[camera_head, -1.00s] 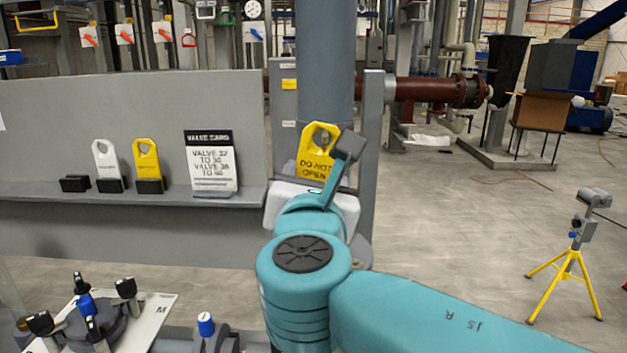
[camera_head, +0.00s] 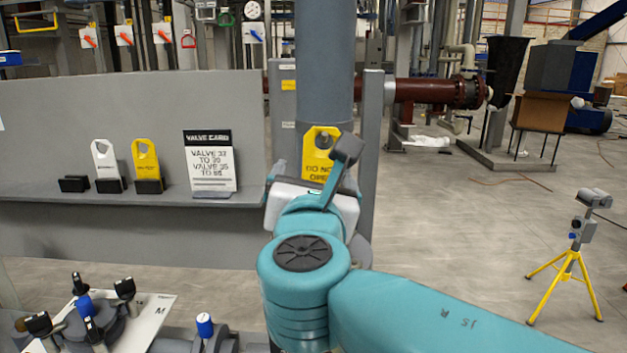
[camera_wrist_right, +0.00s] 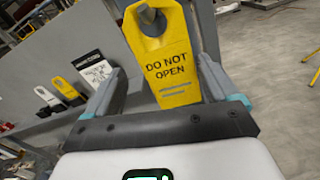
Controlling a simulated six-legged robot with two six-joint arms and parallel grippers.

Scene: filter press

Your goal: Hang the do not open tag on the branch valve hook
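The yellow DO NOT OPEN tag (camera_head: 316,164) stands in front of the thick grey column (camera_head: 325,60). In the right wrist view the tag (camera_wrist_right: 172,62) hangs slightly tilted, with a grey hook end (camera_wrist_right: 147,14) showing in its hole. My right gripper (camera_head: 328,168) is at the tag. In the wrist view its fingers (camera_wrist_right: 160,72) are spread on either side of the tag, with a clear gap on the left; the tag's lower end comes close to the gripper body. The hook's base is hidden. My left gripper is not in view.
A grey panel's shelf (camera_head: 130,205) holds a white tag (camera_head: 105,160), another yellow tag (camera_head: 146,160) and a valve card (camera_head: 210,160). A grey post (camera_head: 370,140) stands right of the column. A yellow tripod (camera_head: 570,265) stands on open floor at right.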

